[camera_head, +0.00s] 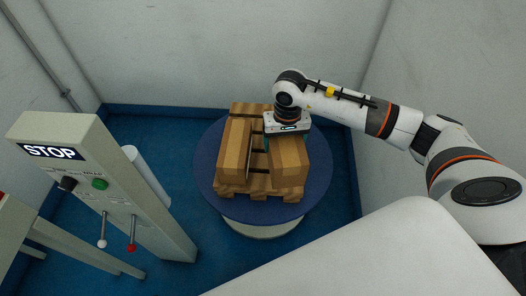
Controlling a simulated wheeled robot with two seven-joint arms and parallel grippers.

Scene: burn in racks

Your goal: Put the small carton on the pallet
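Two brown cartons with lighter tape stand on a wooden pallet (252,107). One carton (235,150) is on the left side, and the other carton (288,165) is on the right, under my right gripper. Which of them is the small carton I cannot tell for certain. My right gripper (285,133) points down at the rear end of the right carton. Its body hides its fingers and part of that carton, so its grip does not show. My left gripper is not in view.
The pallet sits on a round blue turntable (213,182) in a walled corner with a blue floor. A control post with a STOP sign (52,151), buttons and levers stands at the left. A large white surface covers the lower right.

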